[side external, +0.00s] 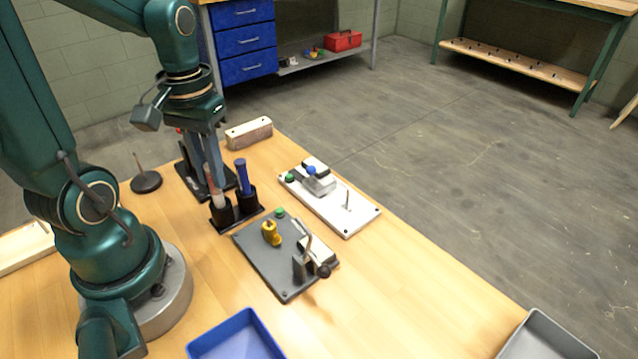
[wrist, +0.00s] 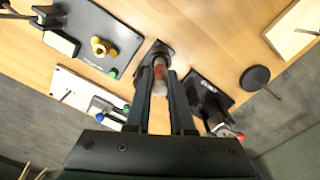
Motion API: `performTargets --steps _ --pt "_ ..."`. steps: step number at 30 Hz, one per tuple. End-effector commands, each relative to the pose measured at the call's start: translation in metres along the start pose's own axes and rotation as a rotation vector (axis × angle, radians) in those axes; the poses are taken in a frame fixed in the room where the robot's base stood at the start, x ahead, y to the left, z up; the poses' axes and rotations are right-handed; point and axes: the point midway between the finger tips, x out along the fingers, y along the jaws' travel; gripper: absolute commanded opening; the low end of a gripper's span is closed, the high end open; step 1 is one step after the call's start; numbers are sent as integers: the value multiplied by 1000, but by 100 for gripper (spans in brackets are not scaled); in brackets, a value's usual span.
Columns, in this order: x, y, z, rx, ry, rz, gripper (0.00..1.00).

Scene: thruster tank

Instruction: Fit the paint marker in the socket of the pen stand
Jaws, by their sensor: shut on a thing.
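The paint marker (side external: 214,187), pale with a reddish part, is upright between the fingers of my gripper (side external: 210,172). In the wrist view the marker (wrist: 159,76) shows end-on between the two dark fingers (wrist: 160,84). My gripper is shut on it. The black pen stand (side external: 238,218) has two sockets, and a blue marker (side external: 242,178) stands in the right one. The held marker's lower end is at the mouth of the left socket; I cannot tell how far inside it is. The stand also shows in the wrist view (wrist: 155,50), partly hidden by the marker and fingers.
A grey plate (side external: 262,262) with a yellow knob and a clamp lies in front of the stand. A white plate (side external: 348,219) lies to the right. A black fixture (side external: 186,177) and a wooden block (side external: 248,133) stand behind. A blue tray (side external: 237,340) is at the front.

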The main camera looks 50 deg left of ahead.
Motion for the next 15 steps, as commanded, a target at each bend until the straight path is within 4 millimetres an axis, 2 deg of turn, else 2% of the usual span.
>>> performTargets --steps 15 --pt "13 0 0 0 -1 0 0"
